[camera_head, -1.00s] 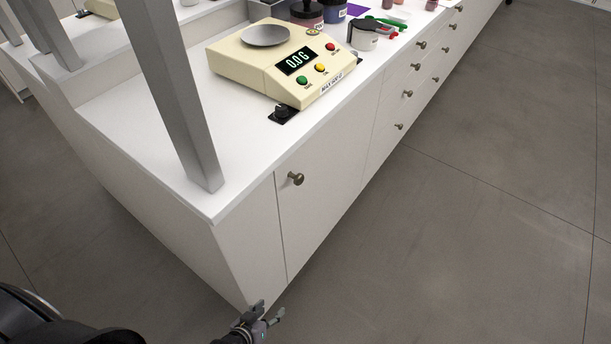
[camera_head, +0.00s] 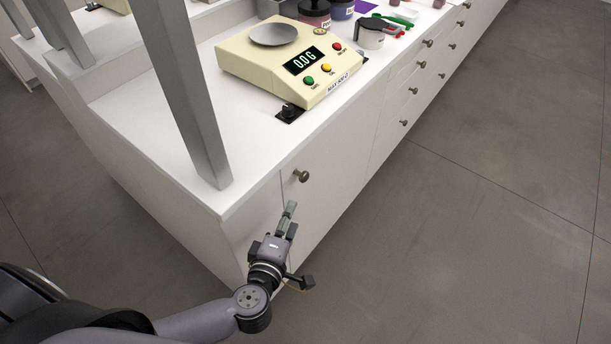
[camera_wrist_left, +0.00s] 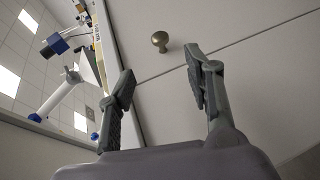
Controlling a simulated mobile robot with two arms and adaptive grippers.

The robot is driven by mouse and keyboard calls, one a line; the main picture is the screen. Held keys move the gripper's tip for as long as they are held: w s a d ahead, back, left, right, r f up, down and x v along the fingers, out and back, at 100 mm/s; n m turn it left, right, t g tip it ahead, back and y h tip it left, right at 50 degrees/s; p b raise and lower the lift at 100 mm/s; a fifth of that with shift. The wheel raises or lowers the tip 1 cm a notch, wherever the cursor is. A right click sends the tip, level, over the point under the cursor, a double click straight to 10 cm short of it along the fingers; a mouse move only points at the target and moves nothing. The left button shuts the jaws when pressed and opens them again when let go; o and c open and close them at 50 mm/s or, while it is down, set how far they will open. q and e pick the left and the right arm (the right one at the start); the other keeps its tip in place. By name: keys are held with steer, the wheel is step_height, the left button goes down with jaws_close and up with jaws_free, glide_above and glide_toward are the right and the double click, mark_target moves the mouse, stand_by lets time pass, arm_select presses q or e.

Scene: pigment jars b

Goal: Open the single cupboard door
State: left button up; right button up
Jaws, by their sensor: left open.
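The single cupboard door (camera_head: 322,202) is the white front panel near the bench's close corner, and it looks shut. Its round brown knob (camera_head: 301,176) sits high on the panel, near the door's left edge. The knob also shows in the left wrist view (camera_wrist_left: 159,40), beyond and between the fingertips. My left gripper (camera_head: 290,219) is in front of the door, below the knob and apart from it. In the left wrist view its two fingers (camera_wrist_left: 160,75) are spread with nothing between them. My right gripper is not in view.
A cream scale (camera_head: 290,62) reading 0.0 stands on the white bench top (camera_head: 150,112). A grey post (camera_head: 190,100) rises near the corner. Drawers with several knobs (camera_head: 412,91) run along the bench to the right. The grey floor (camera_head: 470,230) in front is clear.

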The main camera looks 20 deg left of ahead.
mark_target(305, 180)
arm_select(q)
steer(key=b+x, duration=0.1)
steer(key=x, duration=1.5)
steer(key=shift+w, duration=0.2)
steer(key=shift+c, duration=0.2)
jaws_close()
